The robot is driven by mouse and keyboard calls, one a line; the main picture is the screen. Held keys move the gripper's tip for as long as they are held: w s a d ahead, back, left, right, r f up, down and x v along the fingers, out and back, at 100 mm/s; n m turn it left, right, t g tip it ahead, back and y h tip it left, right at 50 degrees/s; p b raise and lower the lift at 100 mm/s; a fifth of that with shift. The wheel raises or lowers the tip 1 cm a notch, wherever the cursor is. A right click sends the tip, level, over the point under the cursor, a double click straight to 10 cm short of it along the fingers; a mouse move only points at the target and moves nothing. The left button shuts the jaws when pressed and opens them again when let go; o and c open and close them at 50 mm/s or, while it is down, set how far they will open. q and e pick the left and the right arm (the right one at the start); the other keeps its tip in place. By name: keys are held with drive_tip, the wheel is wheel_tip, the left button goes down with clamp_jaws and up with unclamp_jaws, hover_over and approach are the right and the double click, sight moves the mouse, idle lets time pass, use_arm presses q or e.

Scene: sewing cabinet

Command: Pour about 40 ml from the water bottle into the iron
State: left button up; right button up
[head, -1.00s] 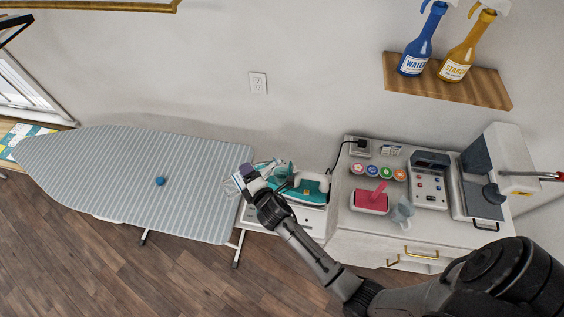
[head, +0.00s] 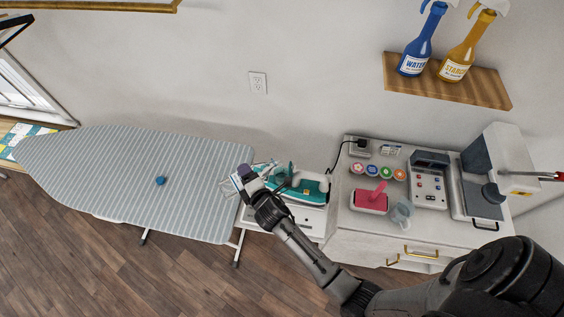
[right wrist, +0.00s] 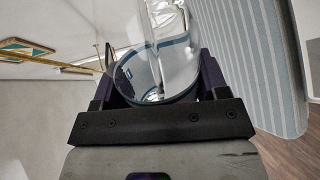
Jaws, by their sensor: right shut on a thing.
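The iron (head: 307,188), teal and white, sits on its stand at the left end of the cabinet, beside the ironing board. My right gripper (head: 246,175) is just left of the iron, near the board's right end. It is shut on a clear bottle (right wrist: 158,55), which I take to be the water bottle. In the right wrist view the bottle is see-through, with a blue band, between the fingers. In the head view the bottle (head: 232,184) is small and mostly hidden by the gripper. The iron's filling opening and the water level cannot be made out. My left gripper is not in view.
The cabinet top (head: 350,222) holds a clear jug (head: 402,213), a pink-red thing (head: 369,200), spools and machines. A wall shelf (head: 480,92) bears a blue WATER spray bottle (head: 413,58) and a yellow one (head: 458,62).

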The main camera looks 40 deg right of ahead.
drive_tip(key=shift+r, duration=0.1)
idle(0.5)
wheel_tip(320, 180, down, 4)
drive_tip(key=n+h+b, duration=0.1)
drive_tip(key=n+b, duration=0.1)
drive_tip(key=b, duration=0.3)
drive_tip(key=shift+r, duration=0.1)
drive_tip(key=shift+d+n, duration=0.2)
drive_tip(key=shift+n, duration=0.3)
drive_tip(key=shift+s+d+f+n+h+b, duration=0.1)
drive_tip(key=shift+d+f+n+h+b, duration=0.2)
drive_tip(key=shift+f+n+h+b, duration=0.35)
drive_tip(key=shift+f, duration=0.1)
